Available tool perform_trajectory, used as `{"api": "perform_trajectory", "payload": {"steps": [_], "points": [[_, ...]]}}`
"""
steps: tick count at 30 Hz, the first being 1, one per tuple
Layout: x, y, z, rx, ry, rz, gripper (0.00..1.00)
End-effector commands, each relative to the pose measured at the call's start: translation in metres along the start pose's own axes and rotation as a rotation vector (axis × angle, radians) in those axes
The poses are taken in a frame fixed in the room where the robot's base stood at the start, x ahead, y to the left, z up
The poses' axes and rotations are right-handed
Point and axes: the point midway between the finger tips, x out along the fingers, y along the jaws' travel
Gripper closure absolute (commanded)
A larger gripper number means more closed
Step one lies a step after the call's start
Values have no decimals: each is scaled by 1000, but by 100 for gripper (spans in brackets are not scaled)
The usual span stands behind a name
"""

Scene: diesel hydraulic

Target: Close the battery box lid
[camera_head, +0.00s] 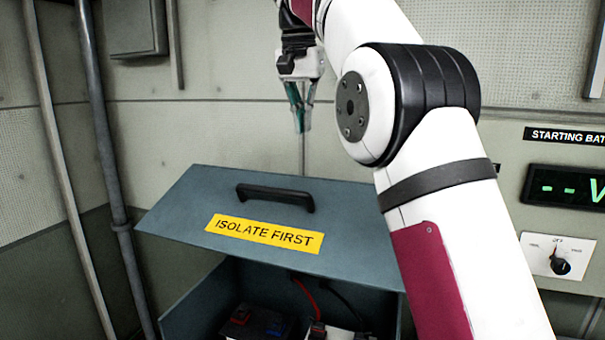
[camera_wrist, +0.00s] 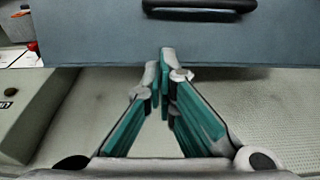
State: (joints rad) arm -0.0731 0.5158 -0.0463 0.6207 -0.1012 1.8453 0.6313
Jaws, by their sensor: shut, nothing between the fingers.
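The blue-grey battery box lid (camera_head: 340,200) is tilted open above the battery box (camera_head: 190,305). It carries a black handle (camera_head: 275,196) and a yellow "ISOLATE FIRST" label (camera_head: 264,233). My gripper (camera_head: 302,130) is shut and empty, pointing down behind the lid's far edge in the head view. In the wrist view the closed fingertips of my gripper (camera_wrist: 160,52) overlap the edge of the lid (camera_wrist: 95,38), with the handle (camera_wrist: 200,4) beyond. I cannot tell whether the fingertips touch the lid. My arm hides the lid's right side in the head view.
Inside the box are a battery (camera_head: 255,325) and red and black cables (camera_head: 306,292). Grey pipes (camera_head: 105,150) run up the wall at left. A panel with a green display (camera_head: 566,188) and a selector knob (camera_head: 560,266) is at right.

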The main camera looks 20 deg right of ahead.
Motion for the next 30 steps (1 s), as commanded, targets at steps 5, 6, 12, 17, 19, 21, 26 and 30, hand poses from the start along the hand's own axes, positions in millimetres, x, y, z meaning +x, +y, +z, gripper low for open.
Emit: {"api": "perform_trajectory", "payload": {"steps": [5, 6, 12, 17, 19, 21, 26, 30], "points": [[20, 1, 1, 0, -2, 2, 100], [25, 1, 1, -1, -2, 2, 100], [55, 2, 2, -1, -3, 2, 100], [83, 2, 4, -2, -3, 1, 100], [88, 2, 11, -1, -2, 1, 100], [92, 2, 16, -2, -1, 0, 100], [103, 1, 25, -1, -1, 0, 100], [108, 1, 28, -1, 1, -1, 100]]}}
